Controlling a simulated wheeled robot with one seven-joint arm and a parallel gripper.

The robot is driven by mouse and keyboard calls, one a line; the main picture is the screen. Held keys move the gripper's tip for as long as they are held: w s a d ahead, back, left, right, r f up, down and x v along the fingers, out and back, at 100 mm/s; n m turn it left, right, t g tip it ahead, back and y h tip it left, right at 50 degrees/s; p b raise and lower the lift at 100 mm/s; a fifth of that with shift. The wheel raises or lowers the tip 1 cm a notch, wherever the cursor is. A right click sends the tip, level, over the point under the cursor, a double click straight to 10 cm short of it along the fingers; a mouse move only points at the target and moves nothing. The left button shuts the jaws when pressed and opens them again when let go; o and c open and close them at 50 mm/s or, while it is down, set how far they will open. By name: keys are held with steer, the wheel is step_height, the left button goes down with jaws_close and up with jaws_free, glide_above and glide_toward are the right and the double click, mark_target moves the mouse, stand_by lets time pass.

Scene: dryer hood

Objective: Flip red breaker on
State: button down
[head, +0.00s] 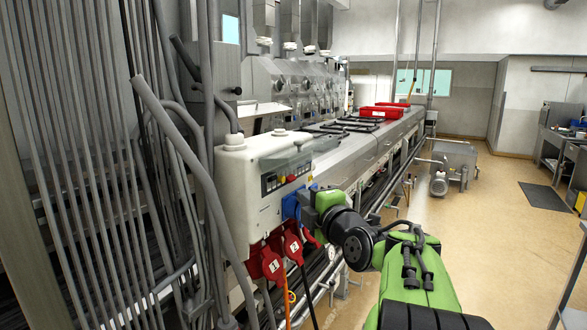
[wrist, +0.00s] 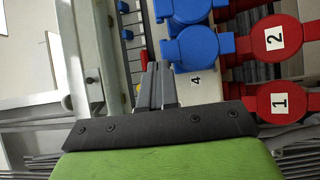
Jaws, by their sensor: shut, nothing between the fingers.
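In the wrist view, a small red breaker (wrist: 144,57) sits in a row of dark and blue breakers (wrist: 129,45) on the box. My gripper (wrist: 157,67) is shut and empty, its two dark fingers side by side. Its tips appear just to the right of the red breaker and overlap its edge; I cannot tell whether they touch it. The switch position is too small to read. In the head view, the white electrical box (head: 242,190) stands at left centre, and my fingers and the red breaker cannot be made out.
Blue sockets (wrist: 193,47) and red sockets (wrist: 275,40) jut out close to the right of my fingers in the wrist view. A pale frame (wrist: 88,45) stands on the left. Grey pipes (head: 110,160) fill the head view's left side. The floor (head: 470,240) at right is open.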

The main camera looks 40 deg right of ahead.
mark_target(288, 177)
steer(key=shift+p+x, duration=0.45)
steer(key=shift+x, duration=0.5)
steer(key=shift+a+r, duration=0.1)
steer(key=shift+w, duration=0.2)
steer(key=shift+x, duration=1)
steer(key=shift+s+b, duration=0.15)
steer(key=shift+b, duration=0.6)
steer(key=shift+r, duration=0.2)
